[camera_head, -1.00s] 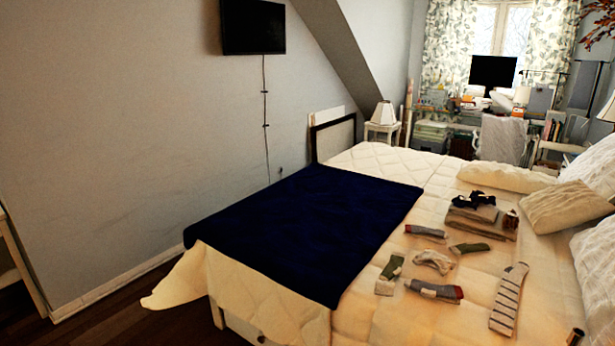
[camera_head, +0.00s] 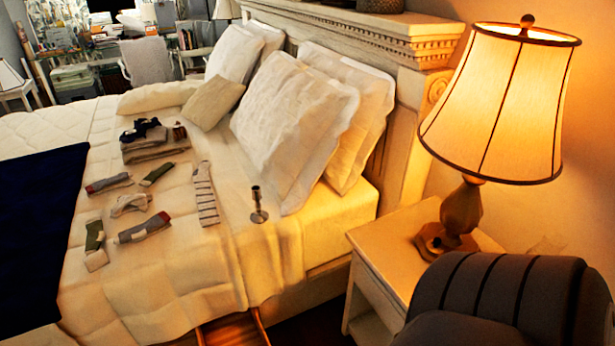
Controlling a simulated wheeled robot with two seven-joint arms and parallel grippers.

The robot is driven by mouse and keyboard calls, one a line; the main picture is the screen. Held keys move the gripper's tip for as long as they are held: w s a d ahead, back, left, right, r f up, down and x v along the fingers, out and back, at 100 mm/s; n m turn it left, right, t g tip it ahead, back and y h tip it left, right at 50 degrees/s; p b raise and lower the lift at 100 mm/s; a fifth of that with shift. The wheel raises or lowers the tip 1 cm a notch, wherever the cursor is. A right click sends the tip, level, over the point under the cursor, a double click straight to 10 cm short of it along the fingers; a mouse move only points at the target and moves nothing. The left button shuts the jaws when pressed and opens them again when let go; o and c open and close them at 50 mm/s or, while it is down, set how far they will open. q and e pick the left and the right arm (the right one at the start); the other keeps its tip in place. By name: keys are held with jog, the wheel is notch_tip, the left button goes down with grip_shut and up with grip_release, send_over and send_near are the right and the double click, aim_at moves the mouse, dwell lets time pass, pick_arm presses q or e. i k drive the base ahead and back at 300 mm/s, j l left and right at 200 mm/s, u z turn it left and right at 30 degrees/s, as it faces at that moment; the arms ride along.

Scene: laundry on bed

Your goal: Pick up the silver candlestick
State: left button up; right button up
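The silver candlestick (camera_head: 258,205) stands upright on the cream bed cover, near the bed's right side and just in front of the white pillows. It is small and dark metallic, with a round base and a slim stem. Nothing touches it in this view. Neither of my grippers shows, so I see nothing holding it.
Several socks lie left of the candlestick, the nearest a striped one (camera_head: 206,194). Folded clothes (camera_head: 155,145) lie further back. A nightstand (camera_head: 385,240) with a lit lamp (camera_head: 497,100) stands right of the bed. A dark rounded object (camera_head: 510,295) fills the lower right corner.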

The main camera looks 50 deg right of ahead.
aim_at(259, 217)
jog(key=z, duration=1.1)
